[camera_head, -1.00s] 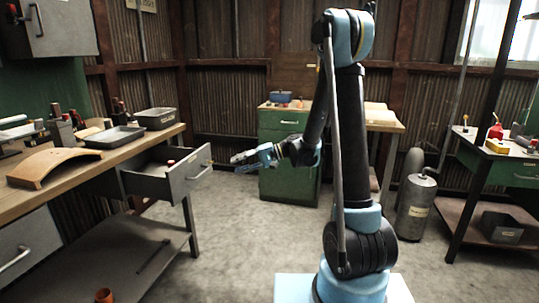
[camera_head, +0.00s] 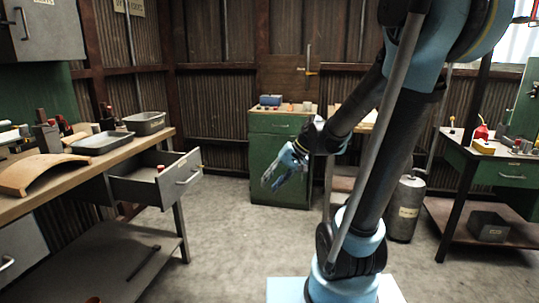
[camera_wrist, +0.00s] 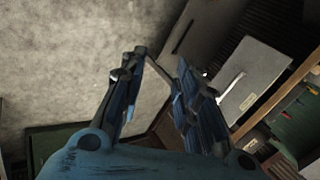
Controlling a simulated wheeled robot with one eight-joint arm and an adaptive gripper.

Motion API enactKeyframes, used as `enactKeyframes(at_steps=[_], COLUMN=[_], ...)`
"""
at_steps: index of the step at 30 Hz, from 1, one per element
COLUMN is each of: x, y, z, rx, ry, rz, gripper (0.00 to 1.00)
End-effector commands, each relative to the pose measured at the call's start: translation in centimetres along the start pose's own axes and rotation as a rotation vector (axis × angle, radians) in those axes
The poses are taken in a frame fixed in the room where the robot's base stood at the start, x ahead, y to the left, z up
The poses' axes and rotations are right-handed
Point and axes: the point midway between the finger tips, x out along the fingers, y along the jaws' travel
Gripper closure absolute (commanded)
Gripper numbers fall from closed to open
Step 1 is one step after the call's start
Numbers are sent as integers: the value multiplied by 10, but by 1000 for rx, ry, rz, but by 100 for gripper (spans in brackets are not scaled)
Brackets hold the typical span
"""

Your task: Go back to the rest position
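My gripper (camera_head: 278,178) hangs in front of the green cabinet in the head view, pointing down and to the left. In the wrist view its two fingers (camera_wrist: 160,68) stand apart, with bare floor showing between them, and they hold nothing. My arm rises on the right side of the head view and bends back down to the gripper. The gripper is clear of the workbench and its pulled-out drawer.
The grey drawer (camera_head: 188,180) juts from the left workbench (camera_head: 165,133), with a red-topped item (camera_head: 161,168) inside. The green cabinet (camera_head: 265,160) stands behind my gripper. A grey cylinder (camera_head: 405,210) and a right-hand table (camera_head: 470,158) stand right. The middle floor is open.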

Motion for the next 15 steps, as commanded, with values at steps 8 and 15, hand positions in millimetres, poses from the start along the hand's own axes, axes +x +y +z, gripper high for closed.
enactKeyframes(at_steps=[8,15], x=[-24,-41], y=[48,92], z=[48,87], rx=[-11,-21], ry=[35,60], rz=[181,338], gripper=[70,70])
